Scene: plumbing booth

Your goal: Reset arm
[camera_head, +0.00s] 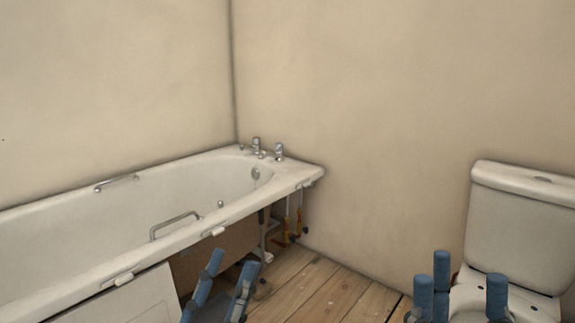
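My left gripper (230,268) shows at the bottom, left of centre, with blue-tipped fingers pointing up and to the right. Its fingers are apart with nothing seen between them. It appears in front of the open side of the bath. My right gripper (466,278) shows at the bottom right with several blue-tipped fingers upright and spread apart. It appears in front of the toilet, and no held object is seen. The lower parts of both grippers are cut off by the picture's edge.
A white bath (120,221) with taps (279,151) and grab handles runs along the left wall. Pipes (289,224) show under its far end. A toilet (520,230) stands at the right. The wooden floor (325,287) between them is clear where visible.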

